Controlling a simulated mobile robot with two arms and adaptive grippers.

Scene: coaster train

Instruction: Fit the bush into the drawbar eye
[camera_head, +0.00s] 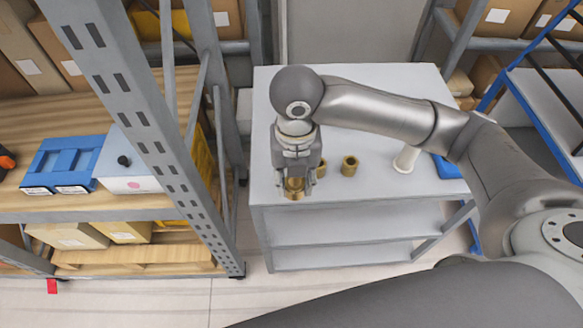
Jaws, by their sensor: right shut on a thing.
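My right gripper (295,190) reaches over the front left part of the grey table and points down. It is shut on a brass-coloured bush (294,184), which shows between its fingers. The fingers partly hide the bush. A second brass bush (349,165) stands upright on the table to the right, its hole facing up. Another brass piece (321,169) stands just right of the gripper, partly hidden by it. I cannot make out a drawbar eye. My left gripper is not in view.
The grey table (268,120) also holds a white cylinder (405,159) and a blue item (447,166) at the right. A metal shelf post (150,110) stands close on the left. A blue box (67,163) lies on the shelf there. Cartons (495,22) fill the back right rack.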

